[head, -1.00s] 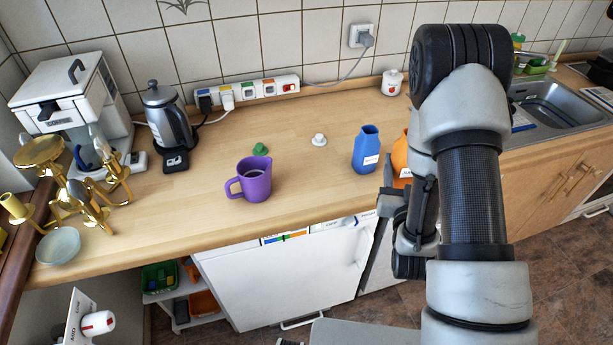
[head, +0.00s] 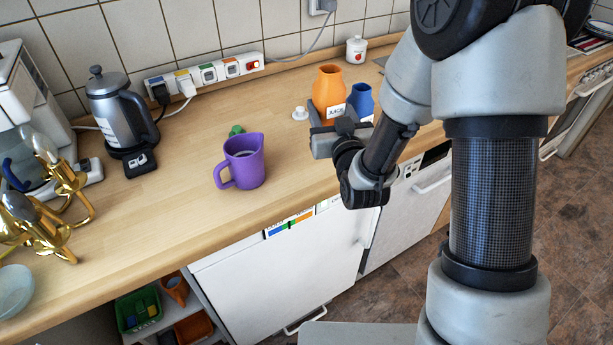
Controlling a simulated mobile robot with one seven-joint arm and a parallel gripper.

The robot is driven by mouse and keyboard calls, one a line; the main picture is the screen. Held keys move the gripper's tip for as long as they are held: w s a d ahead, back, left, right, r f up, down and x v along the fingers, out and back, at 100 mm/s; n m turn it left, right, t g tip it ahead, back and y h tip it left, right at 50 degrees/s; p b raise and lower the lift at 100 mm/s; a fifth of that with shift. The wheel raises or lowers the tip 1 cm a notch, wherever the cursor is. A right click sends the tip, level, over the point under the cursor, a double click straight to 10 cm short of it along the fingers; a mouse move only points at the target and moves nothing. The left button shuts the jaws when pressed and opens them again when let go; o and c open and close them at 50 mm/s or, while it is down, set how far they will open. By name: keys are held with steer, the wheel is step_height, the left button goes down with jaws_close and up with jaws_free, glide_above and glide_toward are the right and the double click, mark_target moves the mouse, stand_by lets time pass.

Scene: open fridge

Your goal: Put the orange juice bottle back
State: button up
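The orange juice bottle (head: 329,86) has an open neck and a white label reading "JUICE". It is upright at the counter's right part, in front of and left of the blue bottle (head: 361,98). My gripper (head: 338,122) is around its lower part and appears shut on it; the fingertips are partly hidden. I cannot tell whether the bottle's base touches the counter. The white fridge front (head: 280,270) shows below the counter.
A purple jug (head: 242,163) stands near the counter's front. A white jar (head: 356,49) stands at the wall.

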steer(key=a+n+y+b, duration=0.1)
steer(key=a+y+b, duration=0.1)
steer(key=a+b, duration=0.15)
steer(key=f, duration=0.6)
steer(key=a+f+b, duration=0.1)
steer(key=f, duration=0.2)
steer(key=shift+a+f, duration=0.1)
steer(key=shift+f+b, duration=0.25)
steer(key=shift+b, duration=0.15)
steer(key=o, duration=1.1)
steer(key=shift+r, duration=0.1)
steer(key=shift+o, duration=0.2)
